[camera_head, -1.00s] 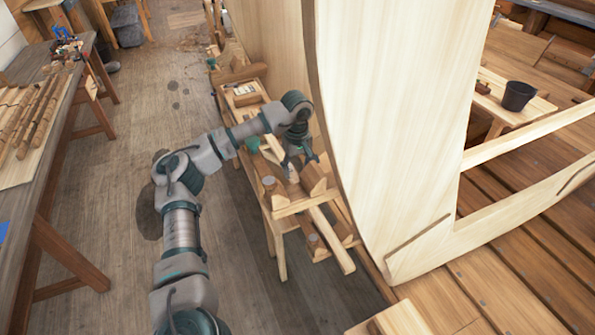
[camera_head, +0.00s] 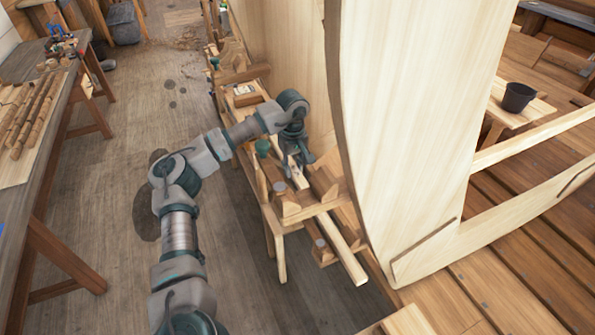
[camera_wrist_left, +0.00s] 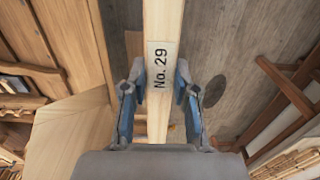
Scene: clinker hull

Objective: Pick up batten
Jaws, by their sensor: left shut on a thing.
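The batten (camera_head: 343,248) is a long pale wooden strip. In the head view it lies along the narrow wooden bench beside the hull, its near end sticking out past the bench end. In the left wrist view the batten (camera_wrist_left: 163,25) runs up between the fingers and carries a label reading "No. 29". My left gripper (camera_head: 297,168) is shut on the batten, and its blue-lined fingers (camera_wrist_left: 160,95) stand on either side of the strip in the wrist view. Whether the batten touches the bench under the gripper is hidden. My right gripper is not in view.
The pale planked hull (camera_head: 400,120) rises close to the right of the bench. Wooden blocks and clamps (camera_head: 287,203) stand on the bench (camera_head: 327,204) around the batten. A workbench (camera_head: 50,150) with wooden strips is at the left. A black bucket (camera_head: 518,97) stands far right.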

